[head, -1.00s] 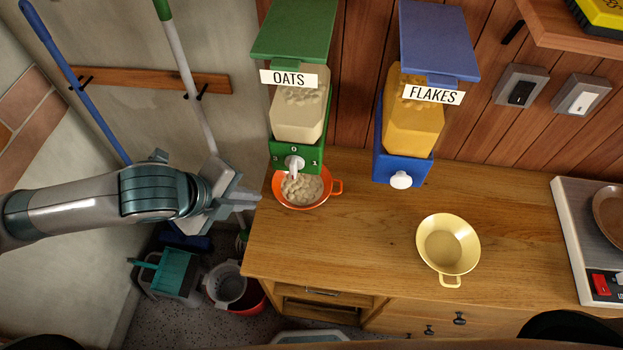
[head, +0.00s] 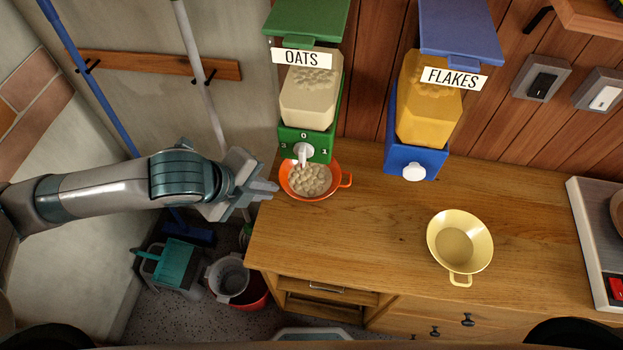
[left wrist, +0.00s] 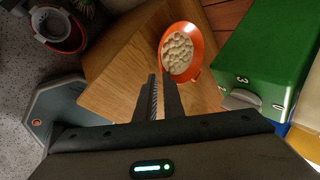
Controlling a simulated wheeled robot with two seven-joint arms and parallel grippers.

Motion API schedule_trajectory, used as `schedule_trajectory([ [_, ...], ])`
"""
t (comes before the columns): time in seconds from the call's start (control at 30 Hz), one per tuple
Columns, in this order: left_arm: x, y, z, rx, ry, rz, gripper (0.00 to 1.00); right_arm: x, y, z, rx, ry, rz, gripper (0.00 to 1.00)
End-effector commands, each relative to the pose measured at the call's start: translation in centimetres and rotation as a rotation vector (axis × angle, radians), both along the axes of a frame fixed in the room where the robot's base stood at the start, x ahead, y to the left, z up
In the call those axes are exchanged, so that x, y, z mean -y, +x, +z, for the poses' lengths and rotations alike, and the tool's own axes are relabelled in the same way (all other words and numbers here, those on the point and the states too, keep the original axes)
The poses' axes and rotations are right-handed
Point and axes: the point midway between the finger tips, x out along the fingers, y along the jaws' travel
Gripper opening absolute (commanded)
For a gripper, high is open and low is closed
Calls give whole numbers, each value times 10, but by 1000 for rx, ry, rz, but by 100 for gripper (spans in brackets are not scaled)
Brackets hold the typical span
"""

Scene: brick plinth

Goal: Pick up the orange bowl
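The orange bowl (head: 339,181) sits on the wooden counter under the spout of the green oats dispenser (head: 305,142). It holds pale oats (head: 311,180), and its loop handle points right. My left gripper (head: 272,189) is just left of the bowl, at the counter's left edge. In the left wrist view the bowl (left wrist: 196,40) lies beyond and slightly right of the fingertips (left wrist: 159,82). The fingers are close together, with nothing seen between them. My right gripper is not in view.
A blue flakes dispenser (head: 412,158) stands right of the oats one. A yellow bowl (head: 460,240) stands at the front of the counter (head: 370,245), with clear wood between the bowls. A scale-like appliance (head: 590,245) is at the right. Buckets (head: 228,277) stand on the floor.

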Motion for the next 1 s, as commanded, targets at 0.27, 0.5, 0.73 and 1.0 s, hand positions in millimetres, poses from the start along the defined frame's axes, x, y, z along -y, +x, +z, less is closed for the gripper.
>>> schedule_trajectory([
  [0.27,19,18,-38,-4,1,1,8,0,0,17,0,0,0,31],
  [0.5,28,28,-58,-2,0,0,8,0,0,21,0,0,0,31],
  [0.73,28,28,-60,0,0,0,8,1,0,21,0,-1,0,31],
  [1.0,30,30,-62,-1,-1,-1,8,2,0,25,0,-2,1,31],
])
